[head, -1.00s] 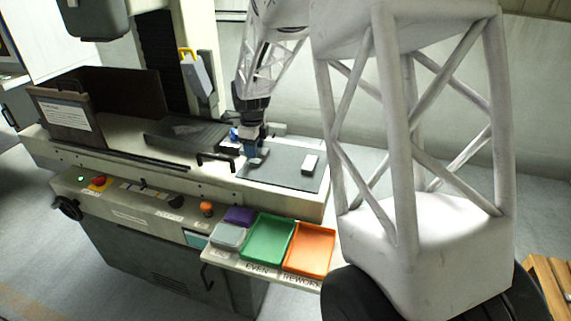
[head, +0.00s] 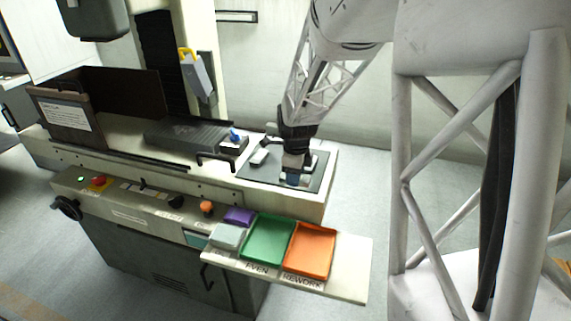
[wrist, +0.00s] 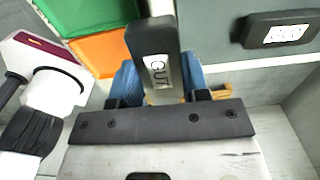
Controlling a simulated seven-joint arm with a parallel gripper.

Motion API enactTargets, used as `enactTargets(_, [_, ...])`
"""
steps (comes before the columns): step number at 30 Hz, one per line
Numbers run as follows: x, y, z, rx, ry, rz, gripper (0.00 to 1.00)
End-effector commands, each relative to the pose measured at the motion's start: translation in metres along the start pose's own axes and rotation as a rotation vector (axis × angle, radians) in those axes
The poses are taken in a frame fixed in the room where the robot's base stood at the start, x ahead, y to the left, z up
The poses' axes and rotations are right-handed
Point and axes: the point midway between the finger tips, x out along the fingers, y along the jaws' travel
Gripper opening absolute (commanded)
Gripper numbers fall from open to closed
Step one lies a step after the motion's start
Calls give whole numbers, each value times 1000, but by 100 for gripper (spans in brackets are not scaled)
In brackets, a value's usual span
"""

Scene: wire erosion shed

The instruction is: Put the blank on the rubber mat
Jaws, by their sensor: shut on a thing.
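The rubber mat (head: 266,173) is a dark grey sheet at the right end of the machine bench; it fills the upper right of the wrist view (wrist: 215,50). My gripper (head: 293,181), with blue fingers, is over the mat's front right part and shut on a dark block. In the wrist view the held block (wrist: 148,38) has a white label reading "CUT". I cannot tell whether it touches the mat. A second dark block with a white label (wrist: 284,31) lies on the mat, apart from my gripper; it also shows in the head view (head: 260,157).
A green tray (head: 268,240) and an orange tray (head: 309,250) sit on the front shelf, with a grey tray (head: 226,236) and a purple tray (head: 239,215) left of them. A metal handle (head: 215,159) stands up left of the mat.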

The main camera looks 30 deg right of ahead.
Motion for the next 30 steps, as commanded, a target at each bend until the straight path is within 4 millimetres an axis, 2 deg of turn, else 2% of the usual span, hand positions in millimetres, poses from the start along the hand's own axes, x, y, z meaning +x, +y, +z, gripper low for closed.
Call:
enactTargets(14, [0, -8, 4, 0, 0, -1, 1])
enactTargets(30, [6, -64, 33, 0, -1, -1, 1])
